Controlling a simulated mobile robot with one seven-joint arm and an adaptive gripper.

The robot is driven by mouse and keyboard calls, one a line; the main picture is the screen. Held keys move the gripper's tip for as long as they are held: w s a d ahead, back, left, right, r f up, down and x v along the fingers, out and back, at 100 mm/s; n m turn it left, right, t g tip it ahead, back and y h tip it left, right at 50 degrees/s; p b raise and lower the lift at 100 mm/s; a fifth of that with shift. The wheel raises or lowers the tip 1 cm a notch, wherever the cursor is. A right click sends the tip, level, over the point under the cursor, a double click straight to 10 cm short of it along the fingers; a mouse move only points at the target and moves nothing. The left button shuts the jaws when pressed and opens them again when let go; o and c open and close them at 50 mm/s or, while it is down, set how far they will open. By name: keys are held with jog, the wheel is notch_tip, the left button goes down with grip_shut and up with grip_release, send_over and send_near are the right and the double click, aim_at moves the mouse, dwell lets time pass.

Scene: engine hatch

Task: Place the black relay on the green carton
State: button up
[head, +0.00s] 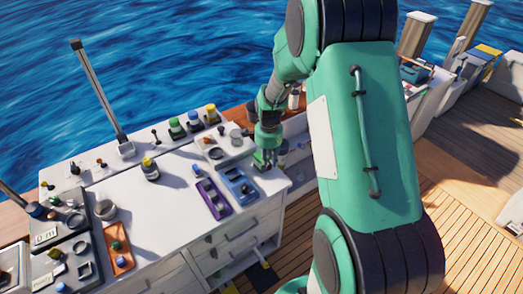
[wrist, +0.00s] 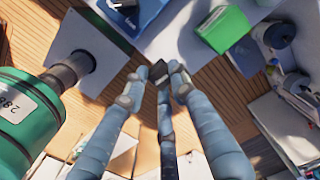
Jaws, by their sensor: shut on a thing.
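My gripper (wrist: 160,72) is shut on a small black block, the black relay (wrist: 164,98), held between its fingers. The fingers cover part of it. In the wrist view the green carton (wrist: 222,28) stands on the white counter, up and right of my fingertips and apart from them. In the head view my gripper is near the counter's right end, by a green patch (head: 262,157) that seems to be the carton. The relay cannot be made out there.
A blue tray (head: 239,186) and a purple tray (head: 213,199) with small parts lie on the white counter (head: 165,205). Several coloured knobs line its back edge. Wooden deck shows below the fingers in the wrist view.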

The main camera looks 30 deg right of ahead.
jog(key=w+d, duration=0.1)
jog(key=w, duration=0.2)
jog(key=w+d, duration=0.2)
jog(key=w, duration=0.2)
jog(key=w+d+f, duration=0.1)
jog(key=w, duration=0.3)
jog(key=shift+w+d+f, duration=0.1)
jog(key=shift+w+d, duration=0.15)
jog(key=shift+d, duration=0.1)
jog(key=shift+f, duration=1.75)
jog(key=shift+f, duration=0.1)
jog(key=o, duration=1.1)
jog(key=shift+c, duration=0.2)
notch_tip(320, 180, up, 12)
